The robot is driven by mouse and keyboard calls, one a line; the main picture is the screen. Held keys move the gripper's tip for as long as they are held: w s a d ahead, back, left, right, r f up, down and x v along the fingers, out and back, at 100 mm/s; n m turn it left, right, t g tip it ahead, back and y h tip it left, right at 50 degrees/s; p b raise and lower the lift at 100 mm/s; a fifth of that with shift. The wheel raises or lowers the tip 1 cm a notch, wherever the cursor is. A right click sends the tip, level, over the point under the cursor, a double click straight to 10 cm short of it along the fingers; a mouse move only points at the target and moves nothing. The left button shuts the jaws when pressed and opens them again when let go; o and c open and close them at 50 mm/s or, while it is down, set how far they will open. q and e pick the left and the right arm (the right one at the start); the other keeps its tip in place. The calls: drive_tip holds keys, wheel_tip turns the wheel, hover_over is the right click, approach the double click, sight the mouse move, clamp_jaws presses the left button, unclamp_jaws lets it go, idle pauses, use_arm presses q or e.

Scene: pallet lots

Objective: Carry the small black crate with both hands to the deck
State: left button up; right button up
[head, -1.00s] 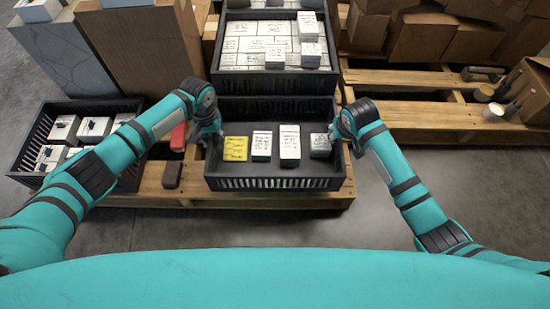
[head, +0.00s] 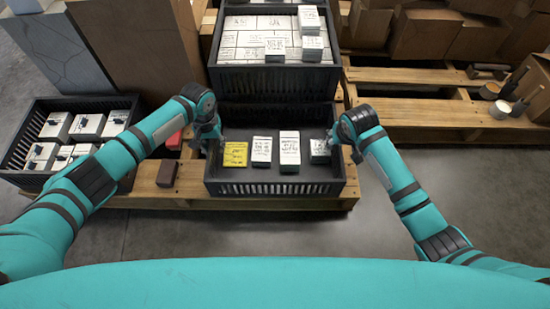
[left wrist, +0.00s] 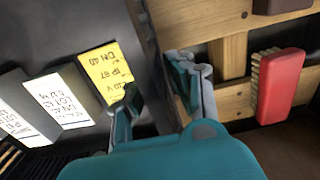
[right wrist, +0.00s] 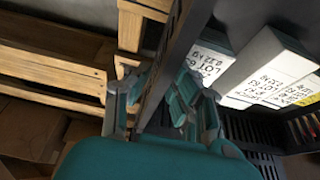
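The small black crate (head: 275,189) is level at the front of the wooden pallet, between my two grippers. I cannot tell whether it touches the planks. It holds one yellow and several white labelled boxes. My left gripper (head: 209,140) has one finger on each side of the crate's left wall, which also shows in the left wrist view (left wrist: 150,60). My right gripper (head: 345,147) straddles the right wall in the same way, seen in the right wrist view (right wrist: 178,45).
A larger crate (head: 275,83) of white boxes stands directly behind. Another black crate (head: 25,140) is at left. A red brush (left wrist: 280,85) and brown block (head: 167,174) lie on the pallet (head: 270,203) beside the crate. Another pallet (head: 420,110) is at right; grey floor in front is clear.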

use_arm(q)
drive_tip(key=shift+o, duration=0.7)
drive_tip(key=shift+r, duration=0.1)
use_arm(e)
drive_tip(key=shift+o, duration=0.7)
use_arm(q)
wheel_tip(320, 180, up, 11)
drive_tip(key=shift+r, duration=0.45)
use_arm(e)
drive_tip(key=shift+r, duration=0.2)
drive_tip(key=v, duration=1.1)
drive_tip(key=shift+s+r, duration=0.25)
drive_tip(key=shift+r, duration=0.05)
use_arm(q)
drive_tip(key=shift+d, duration=0.1)
